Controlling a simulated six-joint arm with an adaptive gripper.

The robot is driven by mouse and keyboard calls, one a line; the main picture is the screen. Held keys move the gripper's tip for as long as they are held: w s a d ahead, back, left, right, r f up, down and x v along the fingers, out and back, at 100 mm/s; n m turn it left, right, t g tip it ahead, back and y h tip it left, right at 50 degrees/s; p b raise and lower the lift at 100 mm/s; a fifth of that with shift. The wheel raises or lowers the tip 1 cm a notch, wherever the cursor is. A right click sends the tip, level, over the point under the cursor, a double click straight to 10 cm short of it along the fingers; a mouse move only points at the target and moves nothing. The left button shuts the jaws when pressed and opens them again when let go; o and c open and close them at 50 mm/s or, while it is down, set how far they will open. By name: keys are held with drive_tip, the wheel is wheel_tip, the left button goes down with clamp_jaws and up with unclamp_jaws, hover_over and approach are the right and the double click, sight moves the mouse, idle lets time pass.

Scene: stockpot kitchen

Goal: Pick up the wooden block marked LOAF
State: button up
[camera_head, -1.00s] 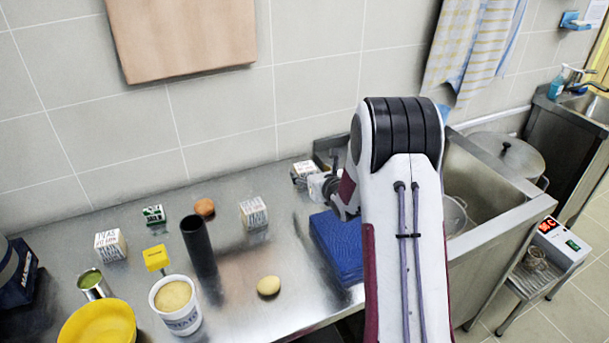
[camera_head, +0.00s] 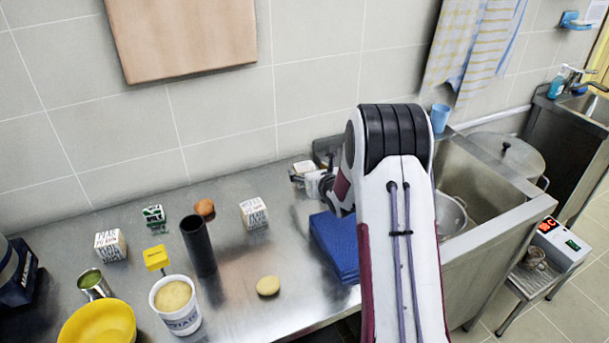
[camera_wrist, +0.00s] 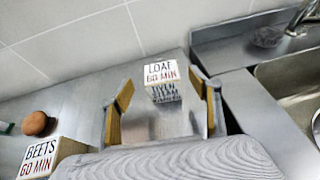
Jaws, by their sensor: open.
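The LOAF block (camera_wrist: 160,73) stands upright in the wrist view. It is pale, with "LOAF 60 MIN" on one face and more lettering on the face below. My gripper (camera_wrist: 161,92) is open. Its two yellowish-lined fingers reach toward the block, one on each side in the picture, and the block appears beyond the fingertips, apart from them. In the head view, a white block (camera_head: 302,168) near the wall beside my wrist looks like the same one, partly hidden by my gripper. My arm hides much of the gripper there.
A BEETS block (camera_wrist: 42,160) and a brown round item (camera_wrist: 38,123) lie to the left. A blue folded cloth (camera_head: 335,245) lies in front of my gripper. The sink (camera_head: 480,185) is to the right. A dark upright cylinder (camera_head: 198,246) stands on the counter (camera_head: 240,310).

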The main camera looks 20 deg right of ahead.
sight(306, 170)
drive_tip(key=shift+f+x, duration=0.25)
drive_tip(key=shift+x, duration=2.3)
drive_tip(key=shift+d, duration=0.1)
drive_tip(key=c, duration=1.3)
